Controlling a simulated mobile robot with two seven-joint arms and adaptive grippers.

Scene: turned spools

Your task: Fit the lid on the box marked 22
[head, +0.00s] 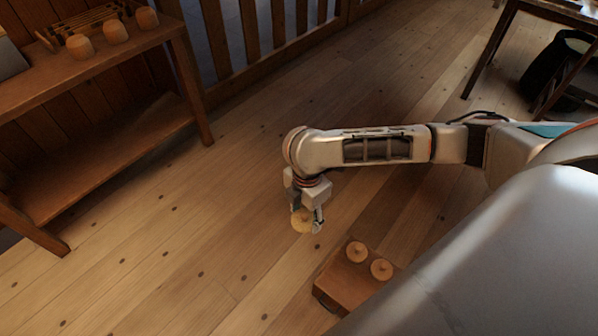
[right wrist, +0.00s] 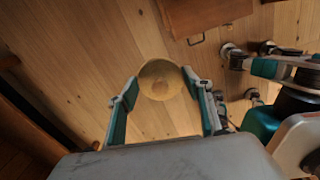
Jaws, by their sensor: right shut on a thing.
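A round, pale wooden piece (head: 301,220), which looks like a lid, is held by my right gripper (head: 309,223) above the floor. In the right wrist view the round piece (right wrist: 160,79) sits between the two fingertips of the gripper (right wrist: 161,86), its round face toward the camera. Several small round wooden boxes or spools stand on the bench at upper left, one of them at its right end (head: 147,18). I cannot read a 22 on anything. My left gripper is not in view.
The bench (head: 130,45) at upper left also carries a slatted wooden rack (head: 92,19). A railing (head: 250,40) runs behind, and a dark bin (head: 560,70) stands at upper right. The middle floor is clear.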

